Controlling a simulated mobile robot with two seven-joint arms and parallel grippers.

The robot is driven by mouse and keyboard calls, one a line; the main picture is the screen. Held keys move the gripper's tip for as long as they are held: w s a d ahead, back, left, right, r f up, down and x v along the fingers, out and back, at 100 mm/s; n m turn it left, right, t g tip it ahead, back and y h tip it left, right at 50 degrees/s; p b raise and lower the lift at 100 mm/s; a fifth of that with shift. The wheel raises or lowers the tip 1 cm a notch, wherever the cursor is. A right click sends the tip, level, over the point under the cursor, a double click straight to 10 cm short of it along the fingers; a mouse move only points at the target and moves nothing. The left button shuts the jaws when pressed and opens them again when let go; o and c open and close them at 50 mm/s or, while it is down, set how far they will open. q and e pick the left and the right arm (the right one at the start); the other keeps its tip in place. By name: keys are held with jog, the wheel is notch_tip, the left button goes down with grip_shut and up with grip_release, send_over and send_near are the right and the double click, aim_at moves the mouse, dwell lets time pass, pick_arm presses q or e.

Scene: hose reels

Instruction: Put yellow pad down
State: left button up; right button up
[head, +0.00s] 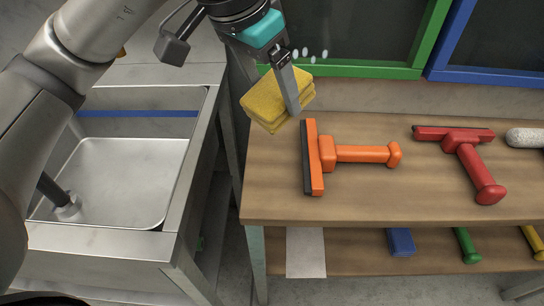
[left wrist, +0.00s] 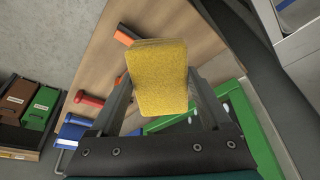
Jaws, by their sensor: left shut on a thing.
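The yellow pad (head: 265,100) is a thick, layered sponge-like block. My left gripper (head: 291,108) is shut on it and holds it by the back left corner of the wooden table (head: 365,197). In the left wrist view the pad (left wrist: 158,77) sits between the two fingers of the left gripper (left wrist: 160,95), with its broad face toward the camera. I cannot tell whether the pad touches the tabletop. My right gripper is in neither view.
An orange squeegee (head: 355,153) lies right of the pad, and a red squeegee (head: 467,160) farther right. A metal sink (head: 118,180) stands left, across a gap. The lower shelf (head: 355,250) holds blue, green and yellow items. Green and blue frames (head: 360,70) stand behind.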

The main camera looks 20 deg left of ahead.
pick_arm(q)
jog(key=shift+f+b, duration=2.05)
jog(key=shift+f, duration=4.65)
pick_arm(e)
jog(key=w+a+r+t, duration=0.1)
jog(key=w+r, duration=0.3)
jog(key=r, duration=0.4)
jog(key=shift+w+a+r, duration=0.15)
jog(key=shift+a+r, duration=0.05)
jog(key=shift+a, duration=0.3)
pick_arm(q)
jog(key=shift+f+b, duration=0.3)
jog(key=shift+b, duration=0.1)
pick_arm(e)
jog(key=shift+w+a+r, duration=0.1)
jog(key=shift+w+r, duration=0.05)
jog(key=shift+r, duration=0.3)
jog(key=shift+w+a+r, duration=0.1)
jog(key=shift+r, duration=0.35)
pick_arm(q)
jog(key=shift+f, duration=0.15)
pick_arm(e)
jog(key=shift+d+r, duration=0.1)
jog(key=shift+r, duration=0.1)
pick_arm(q)
jog(key=o, duration=1.2)
jog(key=shift+c, duration=0.2)
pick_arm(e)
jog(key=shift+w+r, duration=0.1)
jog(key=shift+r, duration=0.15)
